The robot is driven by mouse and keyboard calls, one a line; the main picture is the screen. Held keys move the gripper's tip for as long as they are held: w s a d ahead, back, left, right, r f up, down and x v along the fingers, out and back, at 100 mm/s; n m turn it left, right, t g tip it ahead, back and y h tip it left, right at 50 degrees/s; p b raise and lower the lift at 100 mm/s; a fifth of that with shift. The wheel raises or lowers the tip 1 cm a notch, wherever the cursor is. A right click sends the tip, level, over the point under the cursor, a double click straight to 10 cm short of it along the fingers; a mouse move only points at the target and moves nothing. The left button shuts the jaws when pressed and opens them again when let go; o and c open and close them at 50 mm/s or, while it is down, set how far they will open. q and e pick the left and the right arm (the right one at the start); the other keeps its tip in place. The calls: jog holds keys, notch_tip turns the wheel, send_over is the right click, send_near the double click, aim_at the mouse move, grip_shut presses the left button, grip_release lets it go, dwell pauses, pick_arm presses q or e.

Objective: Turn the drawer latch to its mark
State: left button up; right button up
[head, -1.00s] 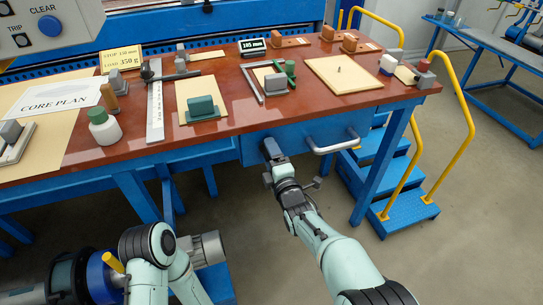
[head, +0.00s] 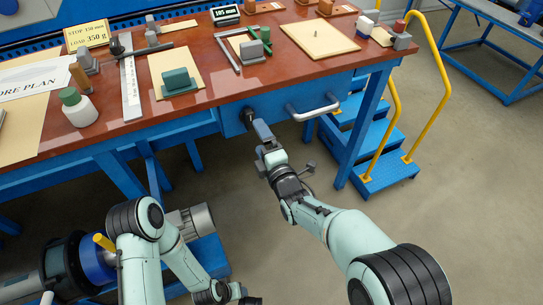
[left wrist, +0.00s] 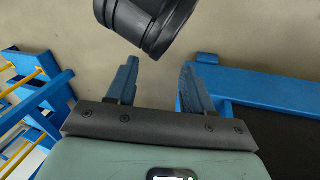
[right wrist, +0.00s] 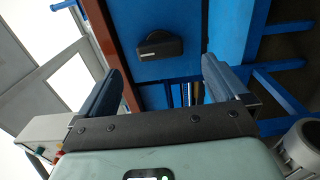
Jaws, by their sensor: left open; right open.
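The drawer latch is a dark knob (head: 248,117) on the blue drawer front (head: 275,108), left of the drawer handle. It also shows in the right wrist view as a black knob (right wrist: 160,47), lying ahead of and between the fingers. Its mark cannot be made out. My right gripper (head: 262,131) is open and empty, just in front of the latch and apart from it; its fingers show in the right wrist view (right wrist: 160,72). My left gripper (left wrist: 158,75) is open and empty in the left wrist view, with a dark rounded part beyond it.
A pale drawer handle (head: 314,109) juts out right of the latch. Blue steps (head: 385,170) with yellow rails stand at right.

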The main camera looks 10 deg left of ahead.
pick_arm(q)
jog(key=shift+s+d+r+p, duration=0.35)
jog(key=shift+s+r, duration=0.1)
jog(key=shift+s, duration=0.15)
pick_arm(e)
jog(key=v, duration=0.7)
